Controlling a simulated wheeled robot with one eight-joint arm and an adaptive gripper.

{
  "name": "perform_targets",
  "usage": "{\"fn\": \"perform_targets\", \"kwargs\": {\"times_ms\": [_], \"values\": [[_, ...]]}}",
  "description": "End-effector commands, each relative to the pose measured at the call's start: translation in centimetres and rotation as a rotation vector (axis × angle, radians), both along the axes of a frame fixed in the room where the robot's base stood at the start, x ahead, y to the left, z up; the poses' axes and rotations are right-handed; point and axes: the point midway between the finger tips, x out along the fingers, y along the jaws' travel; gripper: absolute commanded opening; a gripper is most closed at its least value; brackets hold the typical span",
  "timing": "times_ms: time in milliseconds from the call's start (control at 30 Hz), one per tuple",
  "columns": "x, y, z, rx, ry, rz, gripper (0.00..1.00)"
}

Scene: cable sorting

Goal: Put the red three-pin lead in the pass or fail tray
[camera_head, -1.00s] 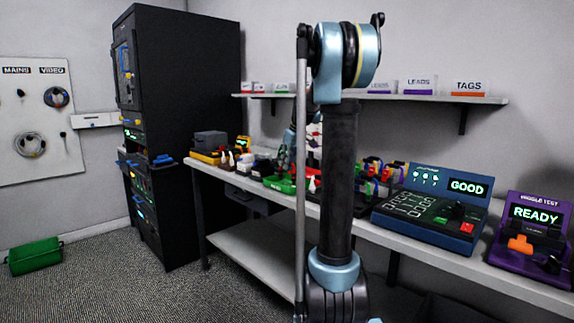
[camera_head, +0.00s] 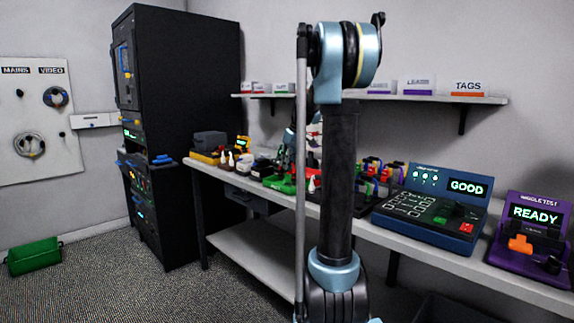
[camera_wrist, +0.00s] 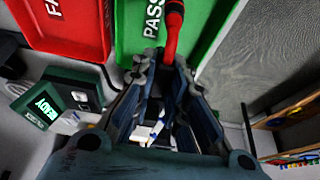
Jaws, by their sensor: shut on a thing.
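My gripper (camera_wrist: 160,75) is shut on the red lead (camera_wrist: 173,25) in the wrist view. The lead's red end sticks out past the fingertips, over the green PASS tray (camera_wrist: 208,25). I cannot tell whether it touches the tray. Its pins and any cable are not clear. The red FAIL tray (camera_wrist: 75,38) lies beside it on the left. In the head view the green tray (camera_head: 279,184) shows on the bench, left of my arm. My gripper is not clear there.
A tester reading GOOD (camera_head: 432,208) and a purple wiggle tester reading READY (camera_head: 532,235) stand at the bench's right. Several coloured leads stand on a rack (camera_head: 378,172) behind my arm. A green bin (camera_head: 33,257) sits on the floor.

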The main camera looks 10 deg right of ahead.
Motion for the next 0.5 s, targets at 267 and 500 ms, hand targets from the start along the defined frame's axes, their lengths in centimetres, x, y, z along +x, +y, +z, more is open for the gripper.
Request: {"fn": "perform_targets", "kwargs": {"times_ms": [267, 500], "values": [[0.01, 0.02, -0.37, 0.0, 0.0, 0.0, 0.0], [0.01, 0.02, -0.81, 0.0, 0.0, 0.0, 0.0]]}}
